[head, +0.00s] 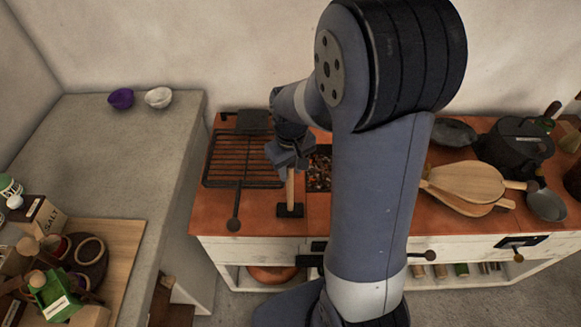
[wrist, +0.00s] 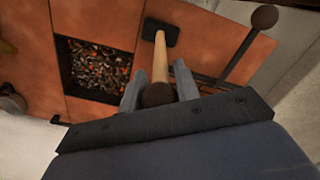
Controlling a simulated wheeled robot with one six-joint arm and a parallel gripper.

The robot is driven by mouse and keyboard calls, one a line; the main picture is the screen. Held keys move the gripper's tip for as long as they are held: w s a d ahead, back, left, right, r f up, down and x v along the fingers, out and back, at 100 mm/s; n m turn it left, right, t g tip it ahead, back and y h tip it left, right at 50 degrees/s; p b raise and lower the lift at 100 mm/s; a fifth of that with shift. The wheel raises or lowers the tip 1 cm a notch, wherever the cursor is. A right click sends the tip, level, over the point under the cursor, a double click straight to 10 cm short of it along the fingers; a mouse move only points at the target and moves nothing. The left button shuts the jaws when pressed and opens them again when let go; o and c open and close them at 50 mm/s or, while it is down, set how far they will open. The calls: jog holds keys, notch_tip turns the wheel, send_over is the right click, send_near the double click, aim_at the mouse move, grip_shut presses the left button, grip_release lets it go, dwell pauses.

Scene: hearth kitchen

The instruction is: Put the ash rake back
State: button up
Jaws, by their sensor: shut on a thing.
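The ash rake has a pale wooden handle (head: 291,187) and a flat black head (head: 290,210). My gripper (head: 287,162) is shut on the handle near its upper end. In the wrist view my gripper (wrist: 159,90) has a finger on each side of the handle (wrist: 160,63), with the dark handle end nearest the camera. The rake is nearly upright, head down, over the orange tiled hearth top, left of the ember pit (head: 319,172). I cannot tell whether the head (wrist: 161,31) touches the tiles.
A grill rack (head: 240,160) lies left of the rake, its long handle (head: 236,210) pointing forward. Bellows (head: 466,182), a dark pot (head: 515,148) and a ladle (head: 547,204) are at right. A grey counter (head: 120,160) holds purple and white bowls. Bare tiles lie around the rake head.

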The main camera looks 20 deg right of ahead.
jog(key=o, duration=1)
jog(key=shift+f, duration=0.15)
notch_tip(320, 180, up, 12)
jog(key=shift+r, duration=0.2)
